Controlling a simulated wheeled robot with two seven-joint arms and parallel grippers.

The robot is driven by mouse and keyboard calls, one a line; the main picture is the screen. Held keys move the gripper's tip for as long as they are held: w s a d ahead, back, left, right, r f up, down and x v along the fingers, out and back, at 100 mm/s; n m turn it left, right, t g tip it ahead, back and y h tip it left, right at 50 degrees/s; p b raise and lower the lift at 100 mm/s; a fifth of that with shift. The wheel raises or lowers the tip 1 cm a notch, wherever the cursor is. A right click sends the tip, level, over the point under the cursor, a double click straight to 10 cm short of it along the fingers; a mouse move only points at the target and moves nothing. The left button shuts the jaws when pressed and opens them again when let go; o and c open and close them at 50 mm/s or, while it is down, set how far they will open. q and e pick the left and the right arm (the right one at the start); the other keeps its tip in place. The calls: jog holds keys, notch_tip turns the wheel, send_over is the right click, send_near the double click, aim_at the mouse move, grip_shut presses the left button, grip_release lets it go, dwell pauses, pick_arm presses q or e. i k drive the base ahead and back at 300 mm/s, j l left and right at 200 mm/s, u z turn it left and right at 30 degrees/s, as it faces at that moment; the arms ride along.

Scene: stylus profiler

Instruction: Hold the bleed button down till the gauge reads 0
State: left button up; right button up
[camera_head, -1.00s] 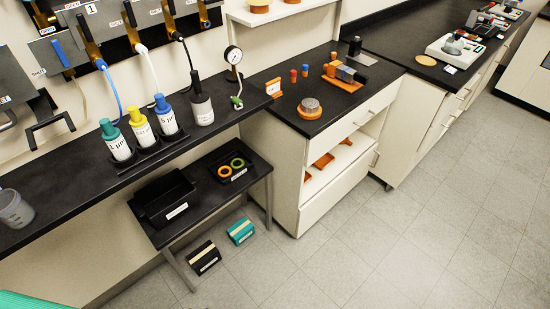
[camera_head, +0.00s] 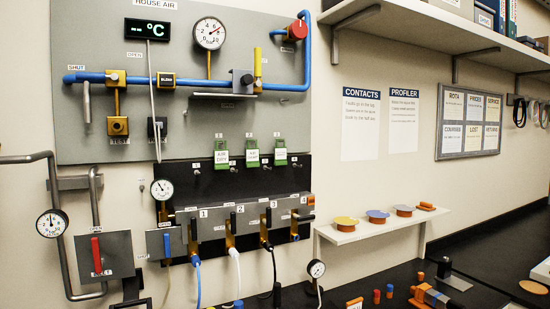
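The grey HOUSE AIR panel (camera_head: 260,120) is on the wall at upper left. A small yellow block labelled BLEED (camera_head: 166,79) sits on the blue pipe (camera_head: 130,78) there; I take it for the bleed button. The round white gauge (camera_head: 209,34) stands above the pipe, to the right of that block. Its needle points to the upper right, away from 0; the exact reading is too small to be sure of. Neither of my grippers is in view, and nothing touches the block.
Smaller gauges (camera_head: 162,189) (camera_head: 50,223) hang lower left, beside a red-handled valve (camera_head: 96,256). A row of numbered valves (camera_head: 240,220) with hoses is below the panel. A white shelf (camera_head: 380,228) projects at right, and a long shelf (camera_head: 450,30) is at upper right.

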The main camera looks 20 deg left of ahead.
aim_at(165, 80)
jog(key=k+j+u, duration=0.1)
jog(key=u, duration=1)
